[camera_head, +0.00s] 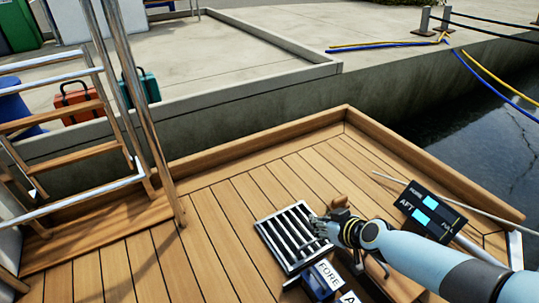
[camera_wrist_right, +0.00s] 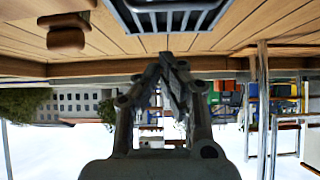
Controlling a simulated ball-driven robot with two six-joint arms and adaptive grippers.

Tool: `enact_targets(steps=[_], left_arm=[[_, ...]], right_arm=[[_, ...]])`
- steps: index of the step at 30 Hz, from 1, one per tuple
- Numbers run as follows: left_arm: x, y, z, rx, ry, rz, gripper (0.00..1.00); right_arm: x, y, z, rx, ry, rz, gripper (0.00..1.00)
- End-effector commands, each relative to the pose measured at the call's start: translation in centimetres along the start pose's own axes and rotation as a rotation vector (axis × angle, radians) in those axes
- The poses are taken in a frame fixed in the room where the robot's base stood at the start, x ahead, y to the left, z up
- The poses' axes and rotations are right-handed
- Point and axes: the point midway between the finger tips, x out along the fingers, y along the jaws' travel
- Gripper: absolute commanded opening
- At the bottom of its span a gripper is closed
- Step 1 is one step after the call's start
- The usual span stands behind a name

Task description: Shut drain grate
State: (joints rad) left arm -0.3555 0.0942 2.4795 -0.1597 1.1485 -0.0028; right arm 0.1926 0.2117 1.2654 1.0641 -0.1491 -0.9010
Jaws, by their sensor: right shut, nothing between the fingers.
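The drain grate (camera_head: 277,232) is a pale metal frame with dark slots on the wooden deck, in the middle of the head view. I cannot tell whether it lies flush or is slightly raised. My right gripper (camera_head: 318,226) is shut and empty, with its fingertips over or beside the grate's right edge; contact is unclear. In the right wrist view, which looks inverted, the grate (camera_wrist_right: 172,18) shows at the top edge, and the closed fingertips (camera_wrist_right: 168,62) point toward it with a visible gap in the picture. My left gripper is not in view.
A box labelled FORE (camera_head: 323,278) stands just in front of the grate. A dark panel marked AFT and FULL (camera_head: 430,210) is at the right. A wooden knob-like part (camera_wrist_right: 66,30) is near the gripper. The deck left of the grate is clear.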

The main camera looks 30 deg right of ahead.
Motion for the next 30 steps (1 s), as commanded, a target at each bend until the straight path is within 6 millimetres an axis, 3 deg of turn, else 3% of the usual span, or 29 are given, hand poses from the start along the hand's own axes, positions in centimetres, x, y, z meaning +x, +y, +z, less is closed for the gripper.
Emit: enact_targets(steps=[17,23,30], left_arm=[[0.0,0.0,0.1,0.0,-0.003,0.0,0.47],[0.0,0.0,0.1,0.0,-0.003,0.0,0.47],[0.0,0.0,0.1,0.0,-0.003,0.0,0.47]], right_arm=[[-0.7,0.0,0.1,-0.002,-0.002,-0.001,0.0],[-3.4,0.0,0.1,-0.004,-0.002,-0.001,0.0],[-8.6,0.0,0.1,-0.007,-0.002,-0.001,0.0]])
